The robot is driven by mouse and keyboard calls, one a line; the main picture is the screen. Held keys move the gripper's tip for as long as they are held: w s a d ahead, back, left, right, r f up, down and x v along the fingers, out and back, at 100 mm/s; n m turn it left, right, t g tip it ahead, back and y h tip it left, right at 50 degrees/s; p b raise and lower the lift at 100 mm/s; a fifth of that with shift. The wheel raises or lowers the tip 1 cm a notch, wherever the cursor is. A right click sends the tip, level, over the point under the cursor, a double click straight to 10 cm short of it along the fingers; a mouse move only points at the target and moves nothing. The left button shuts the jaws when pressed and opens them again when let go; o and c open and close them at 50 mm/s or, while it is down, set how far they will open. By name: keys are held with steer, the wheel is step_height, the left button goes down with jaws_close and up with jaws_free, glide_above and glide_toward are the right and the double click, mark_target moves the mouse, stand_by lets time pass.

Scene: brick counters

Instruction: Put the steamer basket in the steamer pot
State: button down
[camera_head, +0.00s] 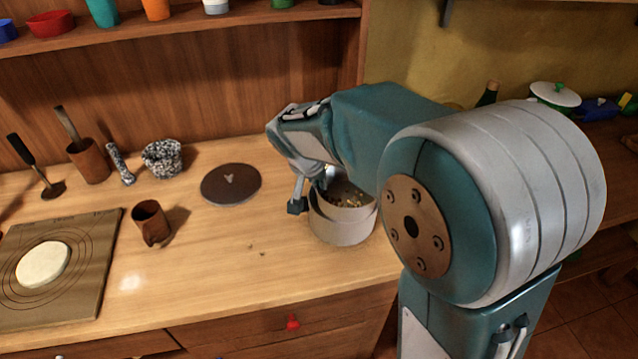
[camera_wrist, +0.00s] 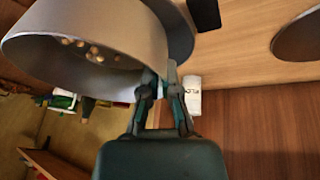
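The steamer pot (camera_head: 340,232) is a pale grey round pot near the counter's right end. The steamer basket (camera_head: 343,212), a grey round vessel with small holes, sits upright in the pot's mouth, its rim above the pot's. In the wrist view the basket (camera_wrist: 120,25) fills the upper left. My gripper (camera_head: 312,192) is at the left side of both rims, one finger outside with its dark tip apart from the wall, the other over the inside. The fingers are spread; the inner tip is partly hidden. The gripper also shows in the wrist view (camera_wrist: 160,85).
A dark round lid (camera_head: 231,184) lies left of the pot. A brown cup (camera_head: 150,222), a board with dough (camera_head: 75,240), a mortar (camera_head: 162,158) and a utensil holder (camera_head: 88,160) stand further left. The counter in front of the lid is mostly clear. A shelf hangs above.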

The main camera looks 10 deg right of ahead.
steer(key=shift+f, duration=0.2)
steer(key=shift+f, duration=0.45)
steer(key=c, duration=0.8)
jaws_free()
steer(key=shift+r, duration=0.1)
steer(key=shift+r, duration=0.35)
steer(key=v, duration=1.2)
steer(key=s+d+f+n+t+y, duration=0.1)
steer(key=s+d+n, duration=0.1)
steer(key=s, duration=0.8)
steer(key=s+d+f+n+t+y, duration=0.1)
steer(key=s+d+n+y, duration=0.1)
steer(key=s, duration=0.8)
steer(key=shift+d+f+n, duration=0.25)
steer(key=shift+d+n, duration=0.55)
steer(key=shift+d, duration=0.2)
